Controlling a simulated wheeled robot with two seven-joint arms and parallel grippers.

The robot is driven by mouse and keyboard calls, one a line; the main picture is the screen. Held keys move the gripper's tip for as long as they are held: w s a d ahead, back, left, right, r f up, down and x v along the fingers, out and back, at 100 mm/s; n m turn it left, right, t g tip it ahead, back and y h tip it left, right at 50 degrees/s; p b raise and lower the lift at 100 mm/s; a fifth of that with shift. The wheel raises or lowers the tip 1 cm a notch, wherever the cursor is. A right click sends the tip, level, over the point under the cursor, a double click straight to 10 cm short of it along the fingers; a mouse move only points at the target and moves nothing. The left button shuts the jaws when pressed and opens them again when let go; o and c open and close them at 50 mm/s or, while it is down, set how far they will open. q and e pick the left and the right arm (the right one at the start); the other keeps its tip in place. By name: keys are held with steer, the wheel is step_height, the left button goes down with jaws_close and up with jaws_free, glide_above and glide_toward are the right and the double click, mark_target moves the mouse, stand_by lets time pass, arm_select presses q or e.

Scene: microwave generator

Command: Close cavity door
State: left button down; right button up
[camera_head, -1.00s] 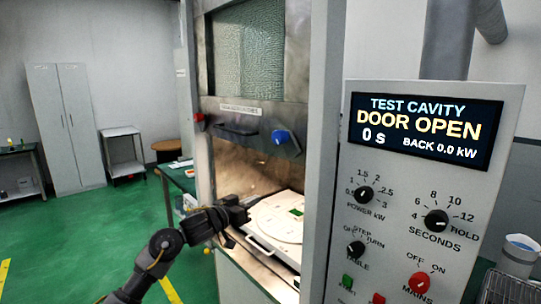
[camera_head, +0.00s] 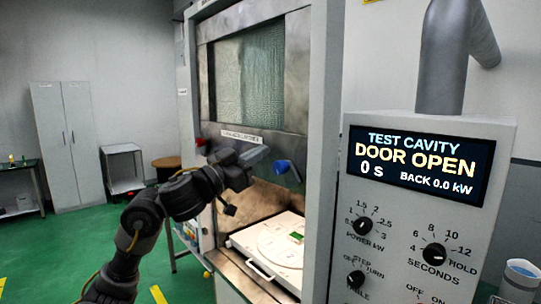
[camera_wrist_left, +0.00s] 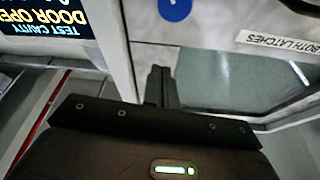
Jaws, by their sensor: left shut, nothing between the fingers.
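The cavity door (camera_head: 248,75) is a metal panel with a mesh window, raised above the cavity opening. A red latch (camera_head: 201,146) is at its lower left and a blue latch (camera_head: 281,167) at its lower right. The display (camera_head: 420,166) reads DOOR OPEN. My left gripper (camera_head: 255,157) is in front of the door's lower edge, between the latches, and covers the handle area. In the left wrist view its fingers (camera_wrist_left: 160,85) are shut and empty, pointing at the door's face; contact cannot be told. My right gripper is not in view.
A white tray (camera_head: 257,271) with a round plate and a small green item lies in the cavity opening below the door. The control panel (camera_head: 405,240) stands to the right. A cabinet (camera_head: 66,145) and a small rack stand farther back.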

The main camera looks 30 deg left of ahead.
arm_select(q)
steer(key=w, duration=0.1)
steer(key=w+f+p, duration=0.1)
steer(key=w, duration=0.1)
steer(key=w+f, duration=0.1)
steer(key=shift+w+d+f, duration=0.15)
steer(key=shift+d+f, duration=0.1)
steer(key=shift+d, duration=0.15)
